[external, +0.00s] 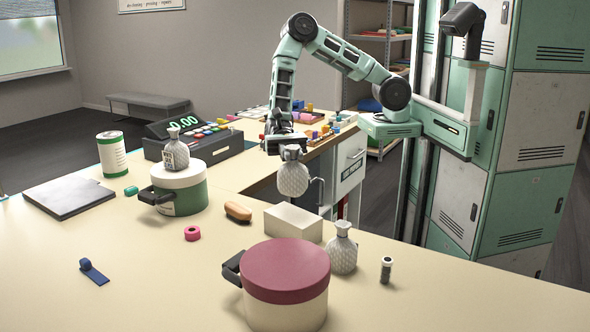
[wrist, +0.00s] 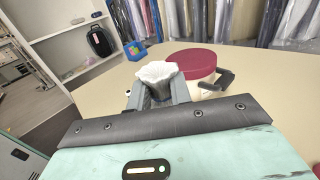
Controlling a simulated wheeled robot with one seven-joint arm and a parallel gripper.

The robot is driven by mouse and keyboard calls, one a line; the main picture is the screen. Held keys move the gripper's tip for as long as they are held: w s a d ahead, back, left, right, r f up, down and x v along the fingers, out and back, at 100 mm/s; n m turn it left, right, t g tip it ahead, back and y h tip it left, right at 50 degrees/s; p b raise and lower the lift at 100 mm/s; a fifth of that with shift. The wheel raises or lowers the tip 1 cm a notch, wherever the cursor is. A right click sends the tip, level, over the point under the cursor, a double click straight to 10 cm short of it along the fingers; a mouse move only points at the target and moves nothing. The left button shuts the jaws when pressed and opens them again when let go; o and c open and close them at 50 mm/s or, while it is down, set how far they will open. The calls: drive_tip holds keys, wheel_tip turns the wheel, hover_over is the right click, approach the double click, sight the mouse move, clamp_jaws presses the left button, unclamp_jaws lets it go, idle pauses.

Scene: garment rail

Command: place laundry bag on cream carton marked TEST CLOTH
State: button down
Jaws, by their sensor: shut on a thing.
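My gripper (external: 289,147) points down and is shut on the neck of a grey quilted laundry bag (external: 292,179). The bag hangs upright; its pale top (wrist: 157,72) shows between the fingers in the wrist view. A plain cream carton (external: 293,223) stands on the table below the held bag, with a gap between them in the picture. No marking is readable on it. The carton does not show clearly in the wrist view. Two similar bags are in the external view: one (external: 342,252) on the table right of the carton, one (external: 175,152) on a green-and-white pot's lid.
A pot with a dark red lid (external: 288,268) stands in front of the carton.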

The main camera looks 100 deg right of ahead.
sight(296, 184)
drive_tip(key=shift+f+p, duration=0.9)
drive_tip(key=shift+f, duration=2.35)
drive_tip(key=shift+f, duration=0.1)
drive_tip(key=c, duration=1.3)
unclamp_jaws()
